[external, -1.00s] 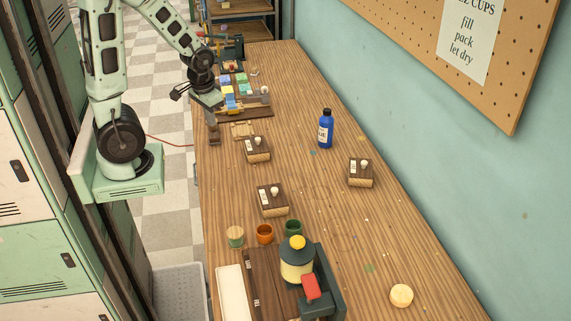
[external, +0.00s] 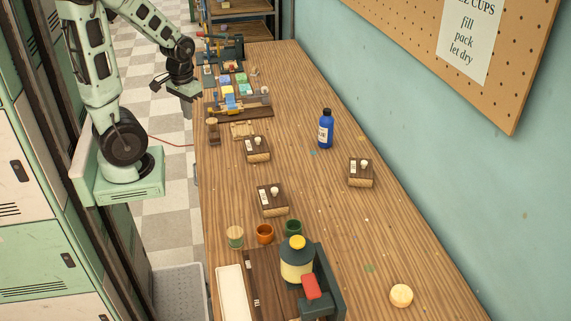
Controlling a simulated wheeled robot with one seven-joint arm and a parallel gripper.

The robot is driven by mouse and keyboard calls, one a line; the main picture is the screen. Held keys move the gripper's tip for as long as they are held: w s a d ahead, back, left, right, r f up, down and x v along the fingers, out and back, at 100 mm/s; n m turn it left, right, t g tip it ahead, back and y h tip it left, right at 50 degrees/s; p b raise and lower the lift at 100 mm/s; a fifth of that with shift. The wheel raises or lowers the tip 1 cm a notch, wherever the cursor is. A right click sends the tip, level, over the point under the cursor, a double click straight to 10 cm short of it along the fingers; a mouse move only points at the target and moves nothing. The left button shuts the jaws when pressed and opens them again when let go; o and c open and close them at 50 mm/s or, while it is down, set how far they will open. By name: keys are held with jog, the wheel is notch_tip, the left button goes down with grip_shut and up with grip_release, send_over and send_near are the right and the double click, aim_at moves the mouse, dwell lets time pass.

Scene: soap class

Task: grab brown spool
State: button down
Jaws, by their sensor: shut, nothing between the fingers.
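A small brown spool-like object (external: 213,132) stands upright on the left edge of the wooden table, in front of the tray of soaps. My gripper (external: 187,112) points down just left of the table edge, beyond the spool and to its left. It is apart from the spool. Its fingers are small in this view; they look shut and empty.
A tray of coloured soaps (external: 245,105) lies right of my gripper. Small wooden blocks with pegs (external: 257,149), a blue bottle (external: 326,130), cups (external: 265,233) and a yellow-topped jar (external: 297,260) stand on the table (external: 330,220). Its right side is mostly clear.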

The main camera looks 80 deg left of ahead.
dwell(0.3)
jog(key=c, duration=0.9)
grip_release()
jog(key=shift+o, duration=0.2)
